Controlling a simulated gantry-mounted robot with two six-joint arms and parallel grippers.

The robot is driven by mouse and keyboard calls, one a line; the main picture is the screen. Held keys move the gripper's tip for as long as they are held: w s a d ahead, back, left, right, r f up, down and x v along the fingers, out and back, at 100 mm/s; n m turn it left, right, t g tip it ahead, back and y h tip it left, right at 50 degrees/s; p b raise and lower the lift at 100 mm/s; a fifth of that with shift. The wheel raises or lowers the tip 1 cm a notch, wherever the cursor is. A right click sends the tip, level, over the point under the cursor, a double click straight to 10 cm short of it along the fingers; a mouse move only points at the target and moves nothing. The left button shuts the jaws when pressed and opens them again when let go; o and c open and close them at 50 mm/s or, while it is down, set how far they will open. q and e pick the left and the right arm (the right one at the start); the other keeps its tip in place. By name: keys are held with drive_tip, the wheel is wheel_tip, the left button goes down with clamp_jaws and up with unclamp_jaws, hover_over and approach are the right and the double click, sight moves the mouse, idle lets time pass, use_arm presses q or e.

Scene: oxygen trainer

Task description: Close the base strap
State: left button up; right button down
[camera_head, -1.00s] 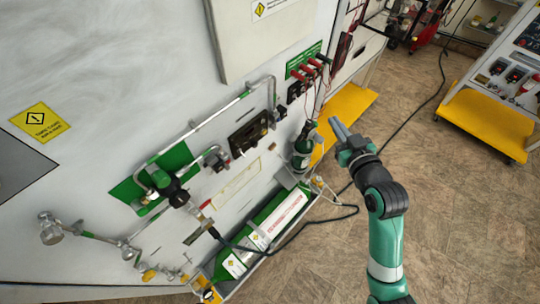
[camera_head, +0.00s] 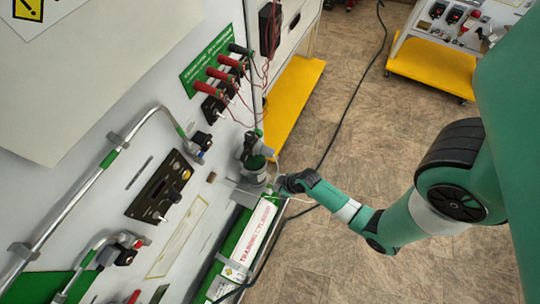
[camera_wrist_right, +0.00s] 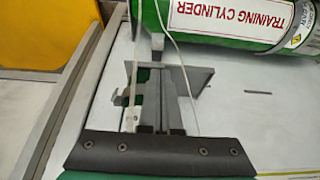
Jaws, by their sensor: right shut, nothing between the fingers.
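The training cylinder (camera_head: 248,240), green with a white label, lies in its rack along the panel's lower edge in the head view. In the right wrist view the cylinder (camera_wrist_right: 235,18) lies across the top. A grey band (camera_head: 232,270) crosses it lower down; I cannot tell whether this is the base strap. My right gripper (camera_head: 279,187) is at the cylinder's far end, beside the green fitting (camera_head: 255,150). Its fingers (camera_wrist_right: 165,85) are shut and empty, in front of a grey bracket (camera_wrist_right: 198,78) below the cylinder. My left gripper is not in view.
A thin pale cord (camera_wrist_right: 177,55) runs from the cylinder past my fingers. Red plugs with wires (camera_head: 222,75) are on the panel above. A yellow platform (camera_head: 293,95) stands beyond. A black cable (camera_head: 350,110) crosses the open floor to the right.

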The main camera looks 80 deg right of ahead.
use_arm(q)
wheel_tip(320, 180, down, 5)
drive_tip(key=b, duration=0.3)
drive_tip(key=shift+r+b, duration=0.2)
drive_tip(key=shift+b, duration=0.1)
use_arm(e)
drive_tip(key=x, duration=0.8)
drive_tip(key=shift+w+d+f, duration=0.2)
drive_tip(key=shift+w+f, duration=0.1)
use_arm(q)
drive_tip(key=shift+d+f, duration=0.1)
